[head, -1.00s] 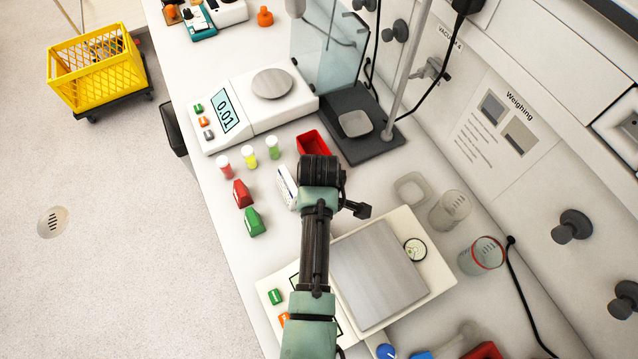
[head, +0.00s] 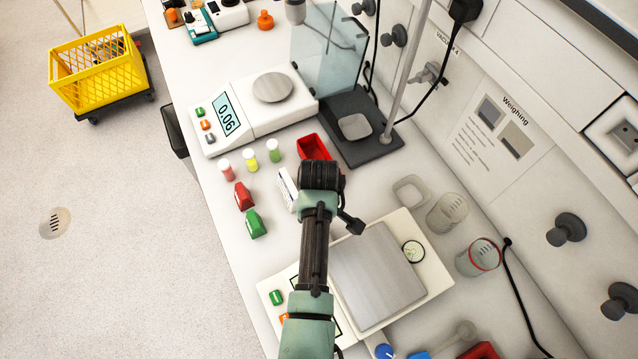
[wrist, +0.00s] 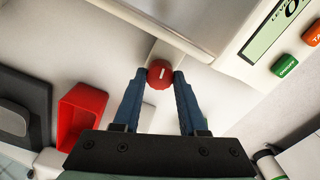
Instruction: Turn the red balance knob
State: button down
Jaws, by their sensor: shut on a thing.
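The red balance knob (wrist: 160,70), round and ribbed with a white mark line, shows in the wrist view at the edge of the near balance. My gripper (wrist: 159,77) has one dark blue finger on each side of the knob and is shut on it. The white mark stands nearly upright in that view. In the head view the knob and my fingertips are hidden under my wrist. The near balance (head: 440,277) has a steel pan (head: 378,268) and lies under and beside my arm.
A red tray (head: 314,147) and a small white box (head: 287,188) are close to my wrist. Red and green wedges and several capped vials stand to the left. A second balance (head: 250,123) reads 0.06. Clear beakers (head: 479,257) stand on the right.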

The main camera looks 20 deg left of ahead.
jog(key=m+p, duration=0.1)
jog(key=m, duration=0.3)
jog(key=shift+r, duration=0.1)
jog(key=shift+m+p, duration=0.45)
jog(key=shift+m, duration=1.45)
jog(key=shift+c, duration=2.2)
grip_release()
notch_tip(320, 180, up, 13)
jog(key=b, duration=0.2)
